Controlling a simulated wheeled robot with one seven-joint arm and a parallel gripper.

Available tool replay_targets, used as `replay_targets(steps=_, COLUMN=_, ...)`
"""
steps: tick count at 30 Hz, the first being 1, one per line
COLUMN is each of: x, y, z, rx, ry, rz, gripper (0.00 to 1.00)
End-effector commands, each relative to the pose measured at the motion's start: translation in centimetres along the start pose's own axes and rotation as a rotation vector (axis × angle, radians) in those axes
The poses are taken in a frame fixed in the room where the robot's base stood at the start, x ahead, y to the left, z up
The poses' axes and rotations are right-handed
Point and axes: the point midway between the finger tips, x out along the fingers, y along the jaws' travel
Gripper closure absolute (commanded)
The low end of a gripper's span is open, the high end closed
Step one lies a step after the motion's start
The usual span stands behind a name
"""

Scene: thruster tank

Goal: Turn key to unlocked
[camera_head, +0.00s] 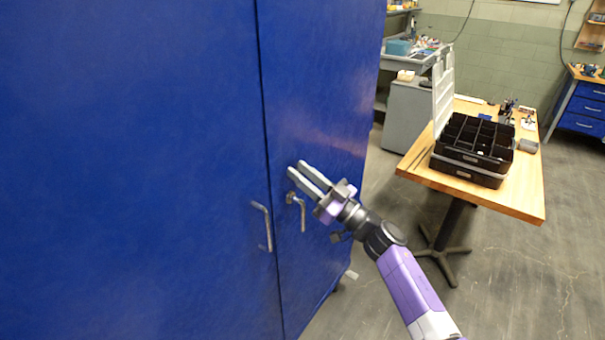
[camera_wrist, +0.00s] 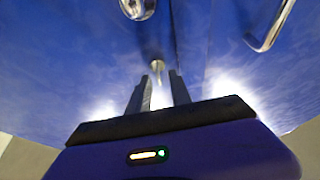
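The blue cabinet (camera_head: 180,150) fills the left of the head view, with both doors shut. My gripper (camera_head: 297,170) is in front of the right door, with its fingertips just above that door's metal handle (camera_head: 300,208). In the wrist view my gripper (camera_wrist: 160,82) has its two dark fingers apart, so it is open. A small metal piece (camera_wrist: 157,68), apparently the key, stands out from the door between and just beyond the fingertips. I cannot tell its turn angle or whether a finger touches it. In the head view my fingers hide it.
The left door's bar handle (camera_head: 263,226) is close by, across the seam, and also shows in the wrist view (camera_wrist: 270,28). A wooden table (camera_head: 525,195) with a black compartment box (camera_head: 468,178) stands at the right. Open floor lies between.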

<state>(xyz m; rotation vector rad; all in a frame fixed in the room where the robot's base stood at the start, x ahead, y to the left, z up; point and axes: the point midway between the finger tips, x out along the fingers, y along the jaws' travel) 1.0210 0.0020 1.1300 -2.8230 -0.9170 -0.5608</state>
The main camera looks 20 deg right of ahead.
Motion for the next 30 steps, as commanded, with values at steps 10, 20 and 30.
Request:
replay_targets(steps=10, x=-0.03, y=0.00, z=0.00, rx=0.000, ry=0.000, rz=0.000, gripper=1.00)
replay_targets(steps=20, x=-0.04, y=-0.01, z=0.00, rx=0.000, ry=0.000, rz=0.000, gripper=1.00)
replay_targets(steps=30, x=-0.04, y=-0.01, z=0.00, rx=0.000, ry=0.000, rz=0.000, gripper=1.00)
